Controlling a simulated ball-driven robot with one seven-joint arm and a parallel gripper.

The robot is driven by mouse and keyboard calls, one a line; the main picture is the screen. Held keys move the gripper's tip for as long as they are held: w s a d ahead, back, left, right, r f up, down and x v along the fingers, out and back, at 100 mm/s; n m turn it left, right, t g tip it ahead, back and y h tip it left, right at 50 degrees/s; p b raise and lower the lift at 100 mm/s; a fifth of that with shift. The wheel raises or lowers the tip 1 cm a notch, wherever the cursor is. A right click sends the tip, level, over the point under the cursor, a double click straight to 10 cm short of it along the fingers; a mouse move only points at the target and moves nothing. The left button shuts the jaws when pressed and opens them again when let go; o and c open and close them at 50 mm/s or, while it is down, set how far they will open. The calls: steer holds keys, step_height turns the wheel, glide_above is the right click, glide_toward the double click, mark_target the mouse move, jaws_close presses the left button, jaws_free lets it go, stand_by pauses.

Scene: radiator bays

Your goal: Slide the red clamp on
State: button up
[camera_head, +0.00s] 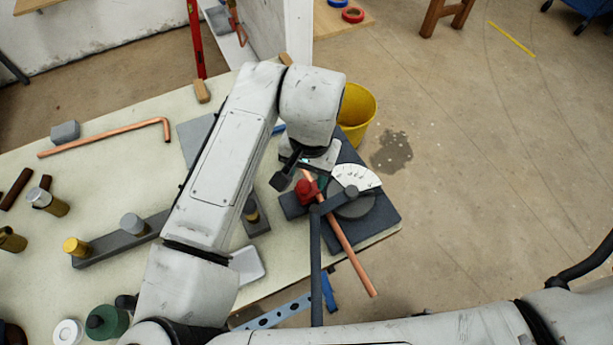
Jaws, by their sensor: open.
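The red clamp (307,191) sits at the bending tool, right by the copper pipe (350,250); I cannot tell whether it is around the pipe or only beside it. The pipe runs from under my gripper down past the table's front edge. The bending tool has a dark base plate (375,215), a white scale (355,178) and a long dark lever (316,265). My gripper (298,182) is open and points down just above the clamp. One dark finger shows on the clamp's left; my wrist hides the pipe's far end.
A yellow bucket (357,108) stands behind the bending tool. A bent copper pipe (105,137), a grey block (65,131) and a grey rail (120,240) with fittings lie on the table's left. A blue-handled tool (328,292) is at the front edge. Open floor lies right.

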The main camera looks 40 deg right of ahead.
mark_target(309, 184)
step_height(309, 184, up, 8)
steer(key=shift+s+d, duration=0.15)
steer(key=shift+s, duration=0.05)
stand_by(0.6)
